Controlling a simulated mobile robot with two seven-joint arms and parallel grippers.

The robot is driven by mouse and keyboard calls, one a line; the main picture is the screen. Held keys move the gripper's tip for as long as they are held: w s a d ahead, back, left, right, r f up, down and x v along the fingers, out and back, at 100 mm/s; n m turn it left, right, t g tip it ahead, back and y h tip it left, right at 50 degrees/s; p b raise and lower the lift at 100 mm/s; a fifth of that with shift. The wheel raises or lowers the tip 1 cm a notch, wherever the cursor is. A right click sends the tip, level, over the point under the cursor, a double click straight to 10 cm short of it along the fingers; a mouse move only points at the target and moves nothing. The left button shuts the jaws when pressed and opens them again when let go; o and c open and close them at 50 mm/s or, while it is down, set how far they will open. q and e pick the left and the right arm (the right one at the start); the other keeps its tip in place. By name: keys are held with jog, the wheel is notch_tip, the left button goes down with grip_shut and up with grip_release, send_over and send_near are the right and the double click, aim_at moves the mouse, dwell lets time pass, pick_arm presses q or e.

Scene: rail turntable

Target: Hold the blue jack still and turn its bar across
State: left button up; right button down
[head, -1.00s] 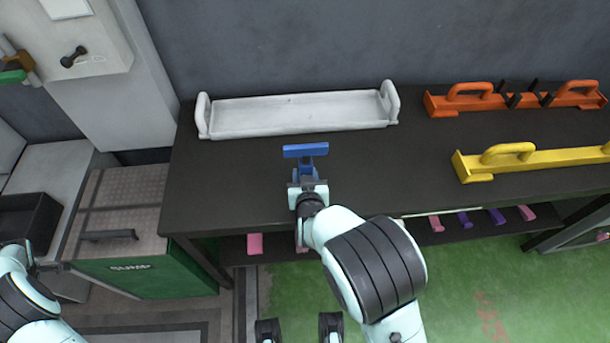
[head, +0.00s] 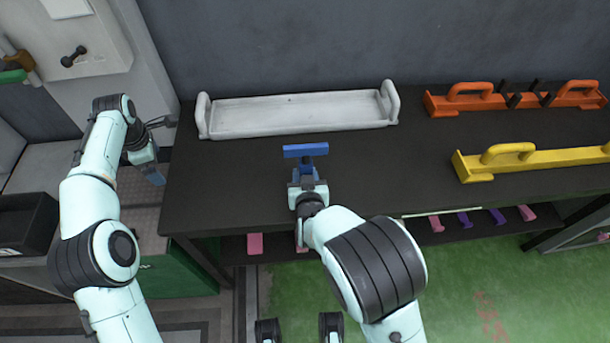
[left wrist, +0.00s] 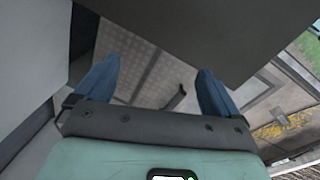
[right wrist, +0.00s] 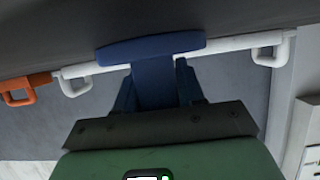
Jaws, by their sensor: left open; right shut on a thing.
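The blue jack (head: 306,151) stands near the front edge of the dark bench, its bar on top running left to right in the head view. My right gripper (head: 308,184) is shut on the jack's body below the bar. In the right wrist view the blue bar (right wrist: 151,48) sits beyond my fingertips, with its post between the fingers; the jack's lower part is hidden. My left gripper (head: 162,149) is open and empty, left of the bench's left end and well apart from the jack. Its spread blue fingers show in the left wrist view (left wrist: 156,80).
A white tray with end handles (head: 297,112) lies at the back of the bench (head: 245,180). An orange handled rail (head: 470,104) and a yellow one (head: 540,161) lie at the right. A green sump box (head: 185,283) stands at lower left. The bench between left end and jack is clear.

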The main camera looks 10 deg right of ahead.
pick_arm(q)
jog(key=d+r+m+h, duration=0.15)
jog(key=d+r, duration=0.25)
jog(key=d, duration=0.6)
jog(key=d+r+h, duration=0.2)
jog(key=d+r, duration=0.2)
jog(key=d, duration=0.6)
jog(key=m+g+h, duration=0.2)
send_near(303, 146)
jog(key=shift+f, duration=1)
jog(key=shift+s+d, duration=0.15)
jog(key=shift+d, duration=0.1)
jog(key=shift+d+f, duration=0.15)
jog(key=shift+x, duration=4.7)
jog(key=shift+r, duration=4.1)
